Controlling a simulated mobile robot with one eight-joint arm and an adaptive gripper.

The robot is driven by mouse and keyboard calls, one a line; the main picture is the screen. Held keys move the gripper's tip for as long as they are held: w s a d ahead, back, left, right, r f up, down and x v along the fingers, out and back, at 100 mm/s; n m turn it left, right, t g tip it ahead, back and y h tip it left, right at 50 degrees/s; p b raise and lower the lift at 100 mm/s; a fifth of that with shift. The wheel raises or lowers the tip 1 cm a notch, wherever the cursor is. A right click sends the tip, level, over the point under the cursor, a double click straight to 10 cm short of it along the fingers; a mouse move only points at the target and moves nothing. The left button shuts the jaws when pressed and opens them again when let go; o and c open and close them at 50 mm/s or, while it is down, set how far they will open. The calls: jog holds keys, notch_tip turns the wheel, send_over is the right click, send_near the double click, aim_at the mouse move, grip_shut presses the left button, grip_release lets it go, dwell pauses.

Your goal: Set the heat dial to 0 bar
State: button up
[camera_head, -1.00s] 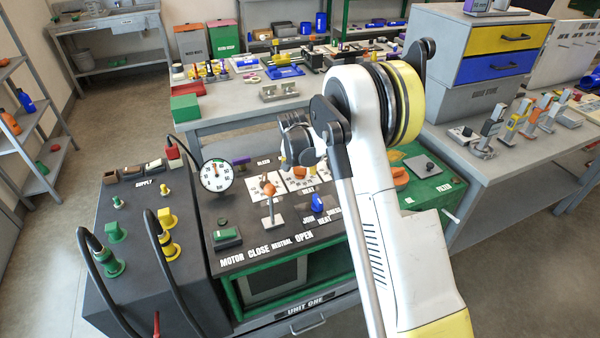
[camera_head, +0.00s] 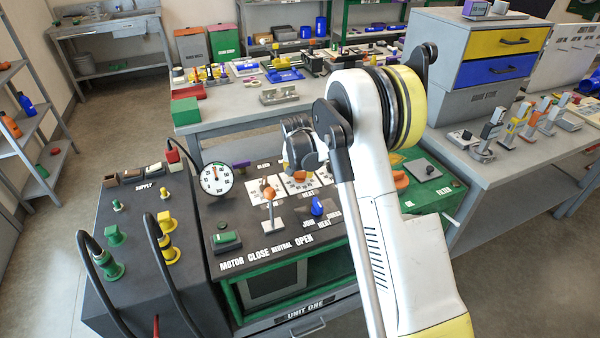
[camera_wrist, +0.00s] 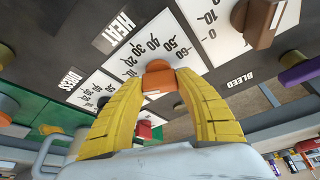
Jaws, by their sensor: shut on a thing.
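The heat dial (camera_wrist: 158,68) is an orange-brown knob on a white scale plate (camera_wrist: 130,62) with black numbers. My gripper (camera_wrist: 158,88) has its two yellow fingers shut on this knob, one on each side. The HEAT label (camera_wrist: 117,31) stands beside the plate. Readable numbers near the knob include 30, 50 and 60; the fingers cover part of the scale. I cannot tell which number the knob points at.
In the wrist view, a brown knob (camera_wrist: 258,20) on its own plate sits at upper right, near the BLEED label. In the head view, a lever with an orange ball (camera_head: 270,193), a blue knob (camera_head: 317,207) and a round gauge (camera_head: 216,179) stand close by.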

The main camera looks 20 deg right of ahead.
jog(key=shift+n+y, duration=0.55)
jog(key=shift+n, duration=0.85)
jog(key=shift+n+y, duration=0.55)
jog(key=shift+n, duration=0.85)
jog(key=o, duration=1.2)
jog(key=v, duration=1.2)
jog(key=shift+s+f, duration=0.1)
jog(key=shift+s, duration=0.05)
